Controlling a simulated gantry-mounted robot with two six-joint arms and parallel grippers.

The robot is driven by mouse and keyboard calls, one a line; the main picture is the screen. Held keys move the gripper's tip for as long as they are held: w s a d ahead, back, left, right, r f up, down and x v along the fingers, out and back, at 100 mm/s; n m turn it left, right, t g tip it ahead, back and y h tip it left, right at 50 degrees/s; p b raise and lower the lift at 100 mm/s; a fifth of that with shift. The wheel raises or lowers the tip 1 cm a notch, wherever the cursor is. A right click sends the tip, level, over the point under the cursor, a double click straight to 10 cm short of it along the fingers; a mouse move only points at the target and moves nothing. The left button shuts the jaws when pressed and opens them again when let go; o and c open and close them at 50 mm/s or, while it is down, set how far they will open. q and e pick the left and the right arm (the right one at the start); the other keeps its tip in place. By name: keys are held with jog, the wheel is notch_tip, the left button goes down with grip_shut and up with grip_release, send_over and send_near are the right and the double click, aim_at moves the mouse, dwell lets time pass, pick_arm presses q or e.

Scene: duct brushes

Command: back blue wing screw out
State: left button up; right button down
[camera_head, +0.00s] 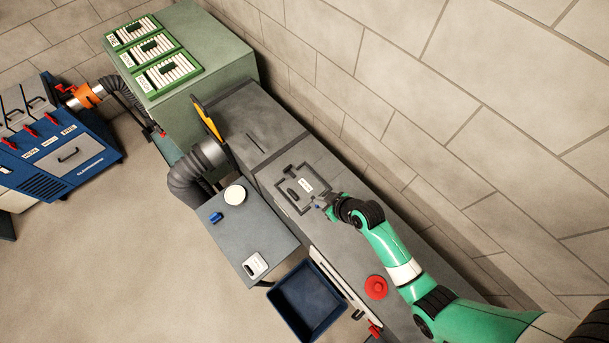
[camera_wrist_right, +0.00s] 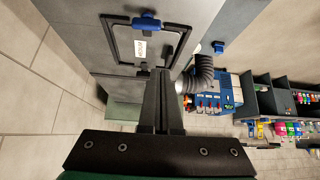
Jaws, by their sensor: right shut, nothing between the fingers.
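A blue wing screw (camera_wrist_right: 147,22) sits at the edge of a dark-framed hatch (camera_wrist_right: 185,40) in the right wrist view. In the head view the hatch (camera_head: 279,188) is on top of the long grey duct, and a bit of blue shows at its near corner beside my right gripper (camera_head: 323,201). My right gripper is shut and empty; its fingers (camera_wrist_right: 160,75) point toward the hatch, apart from the screw in the wrist view. A second blue piece (camera_head: 216,217) lies on the grey side table. My left gripper is not in view.
The side table (camera_head: 262,228) also holds a round white lid-like object (camera_head: 235,195) and a small pale device (camera_head: 255,265). A dark blue bin (camera_head: 308,300) stands below it. A red knob (camera_head: 376,287) is on the duct near my right arm. A stone wall runs behind.

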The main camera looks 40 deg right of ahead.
jog(key=b+x, duration=0.4)
jog(key=shift+d+f, duration=0.15)
jog(key=shift+f, duration=0.2)
jog(key=b+x, duration=0.2)
jog(key=x, duration=0.3)
jog(key=shift+w+r, duration=0.2)
jog(key=shift+w, duration=0.05)
jog(key=s+p, duration=0.2)
jog(key=s, duration=0.1)
jog(key=shift+d, duration=0.1)
jog(key=shift+s, duration=0.3)
jog(key=shift+s, duration=0.15)
